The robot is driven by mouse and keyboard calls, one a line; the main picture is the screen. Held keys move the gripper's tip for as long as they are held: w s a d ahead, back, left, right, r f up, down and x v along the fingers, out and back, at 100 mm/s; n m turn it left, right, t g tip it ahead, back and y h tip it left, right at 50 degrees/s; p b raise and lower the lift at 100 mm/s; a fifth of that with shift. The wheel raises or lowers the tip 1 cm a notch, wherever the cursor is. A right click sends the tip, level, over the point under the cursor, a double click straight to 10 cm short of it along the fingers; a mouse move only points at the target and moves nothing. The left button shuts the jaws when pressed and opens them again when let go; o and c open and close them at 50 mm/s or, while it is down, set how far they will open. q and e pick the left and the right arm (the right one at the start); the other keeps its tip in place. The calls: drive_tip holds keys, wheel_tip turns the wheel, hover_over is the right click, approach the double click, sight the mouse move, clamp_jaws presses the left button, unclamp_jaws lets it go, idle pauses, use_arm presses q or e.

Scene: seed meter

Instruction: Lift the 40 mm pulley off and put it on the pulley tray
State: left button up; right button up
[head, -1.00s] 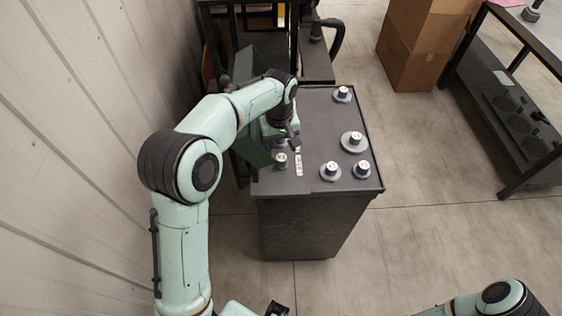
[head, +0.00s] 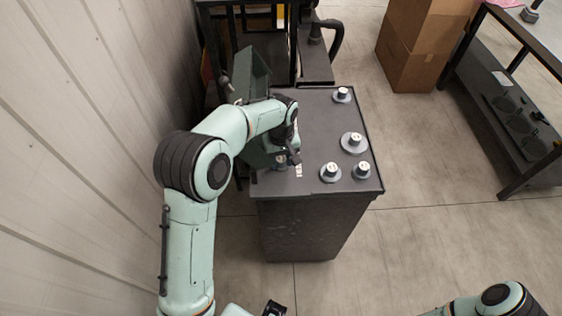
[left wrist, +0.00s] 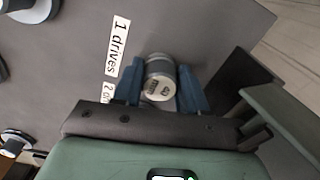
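A small grey pulley (left wrist: 160,78) with a pale, numbered end face stands between my left gripper's blue fingers in the left wrist view; I cannot read its number surely. It also shows partly in the head view (head: 280,161), at the near left of the dark cabinet top, under my left gripper (head: 291,158). The left gripper's fingers (left wrist: 160,90) are apart, one on each side of the pulley, with little clearance; contact is not clear. I cannot surely identify the pulley tray.
Other pulleys stand on the cabinet top (head: 312,125): far (head: 342,95), middle (head: 353,142) and near right (head: 361,169). A green hopper-like part (head: 252,75) rises at left. A dark panel with round shapes (head: 518,120) lies under the right table. Open floor lies between.

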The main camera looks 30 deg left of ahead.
use_arm(q)
drive_tip(key=shift+c, duration=0.9)
drive_tip(key=shift+r, duration=0.1)
drive_tip(key=shift+r, duration=0.3)
wheel_tip(320, 180, up, 19)
drive_tip(key=p, duration=0.3)
wheel_tip(320, 180, up, 5)
drive_tip(key=p, duration=0.3)
hover_over(281, 159)
drive_tip(key=shift+f, duration=0.25)
use_arm(e)
drive_tip(key=w+r, duration=0.6)
drive_tip(key=r, duration=0.1)
drive_tip(key=shift+r+t, duration=0.2)
drive_tip(key=shift+t, duration=0.2)
